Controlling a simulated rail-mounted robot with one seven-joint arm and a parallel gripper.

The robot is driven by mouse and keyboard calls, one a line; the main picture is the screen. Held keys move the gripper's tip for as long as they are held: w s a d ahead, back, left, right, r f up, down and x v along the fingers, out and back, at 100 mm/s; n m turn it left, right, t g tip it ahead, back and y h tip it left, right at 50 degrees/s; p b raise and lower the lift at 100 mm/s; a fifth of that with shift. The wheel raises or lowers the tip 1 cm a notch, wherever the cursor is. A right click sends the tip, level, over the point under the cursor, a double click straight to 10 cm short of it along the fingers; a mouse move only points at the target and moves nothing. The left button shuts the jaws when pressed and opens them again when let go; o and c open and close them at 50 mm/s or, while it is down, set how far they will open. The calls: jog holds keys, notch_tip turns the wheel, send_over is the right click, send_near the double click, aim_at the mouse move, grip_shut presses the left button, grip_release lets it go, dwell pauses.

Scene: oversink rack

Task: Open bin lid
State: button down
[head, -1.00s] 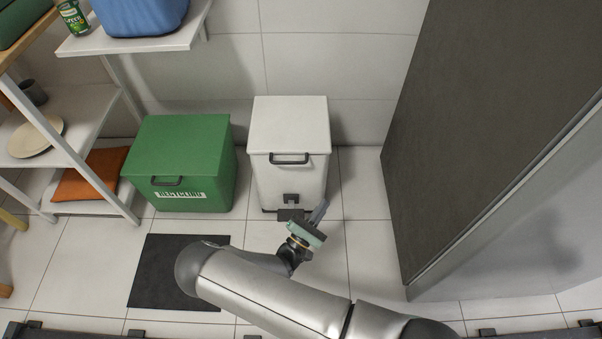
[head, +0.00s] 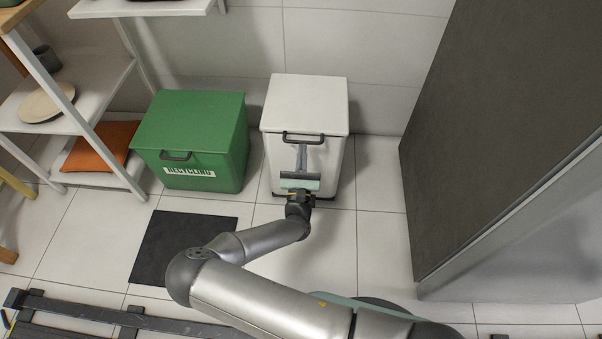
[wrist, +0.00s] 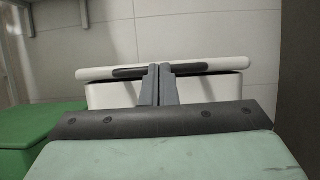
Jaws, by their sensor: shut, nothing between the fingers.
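The white bin (head: 330,165) stands against the back wall. Its lid (head: 307,100) looks down in the head view, with a dark handle (head: 318,139) on its front edge. In the wrist view, a dark band shows between the lid's white edge (wrist: 220,65) and the bin body (wrist: 215,90); I cannot tell whether it is a gap or shadow. My gripper (head: 302,147) is shut and empty at the bin's front, fingers pointing at the handle. In the wrist view the fingertips (wrist: 160,68) overlap the handle's middle; contact is unclear. The lower front of the bin is partly hidden.
A green recycling bin (head: 195,130) stands to the left. A dark mat (head: 180,245) lies on the floor in front of it. A white shelf (head: 85,95) is at far left. A tall dark panel (head: 485,120) stands to the right. Floor is clear between panel and bin.

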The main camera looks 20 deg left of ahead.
jog(key=r, duration=0.1)
jog(key=w+r, duration=0.1)
jog(key=shift+a+r, duration=0.15)
jog(key=shift+r, duration=0.35)
dwell(0.3)
